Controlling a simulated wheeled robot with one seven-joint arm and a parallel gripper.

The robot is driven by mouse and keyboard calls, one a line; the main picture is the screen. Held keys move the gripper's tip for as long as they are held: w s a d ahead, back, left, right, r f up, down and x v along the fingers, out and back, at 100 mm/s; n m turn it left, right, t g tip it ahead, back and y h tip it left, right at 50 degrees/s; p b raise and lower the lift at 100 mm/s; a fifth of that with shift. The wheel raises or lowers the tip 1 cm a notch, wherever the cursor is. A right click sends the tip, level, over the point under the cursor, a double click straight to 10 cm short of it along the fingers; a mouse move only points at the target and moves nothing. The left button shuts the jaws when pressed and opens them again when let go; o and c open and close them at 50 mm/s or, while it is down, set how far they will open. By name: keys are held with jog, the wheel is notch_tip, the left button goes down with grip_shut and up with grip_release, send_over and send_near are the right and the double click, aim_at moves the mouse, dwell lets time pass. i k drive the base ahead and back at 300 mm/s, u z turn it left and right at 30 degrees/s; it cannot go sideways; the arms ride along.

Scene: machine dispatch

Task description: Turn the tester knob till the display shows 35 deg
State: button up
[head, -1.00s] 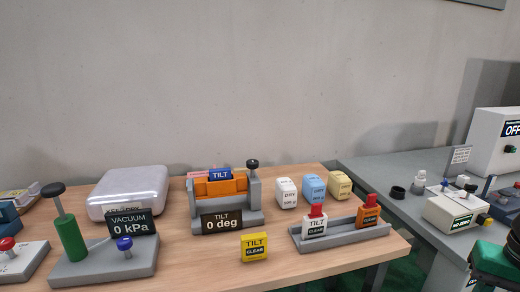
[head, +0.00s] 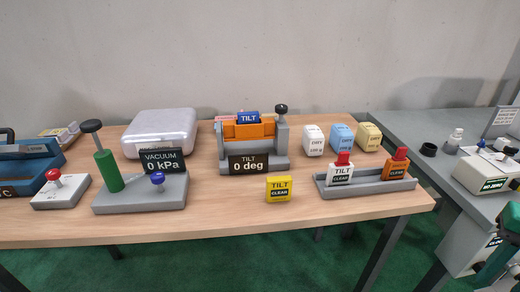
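The tilt tester (head: 225,161) stands on the wooden table, a grey frame with an orange cradle (head: 248,131). A block with a blue TILT label (head: 248,117) sits in the cradle. Its black display (head: 248,164) reads "TILT 0 deg". A dark round knob (head: 281,108) sits at the upper right of the tester frame. My gripper is not in view, so nothing shows touching the knob.
A vacuum unit (head: 115,203) reading 0 kPa stands left of the tester. A yellow TILT CLEAR block (head: 278,188) lies in front. A grey tray (head: 365,190) holds white and orange blocks at right. Bare table (head: 215,215) shows in front.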

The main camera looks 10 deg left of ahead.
aim_at(281, 109)
jog(key=k, duration=1.3)
jog(key=u, duration=0.3)
jog(key=i, duration=1.65)
jog(key=z, duration=0.4)
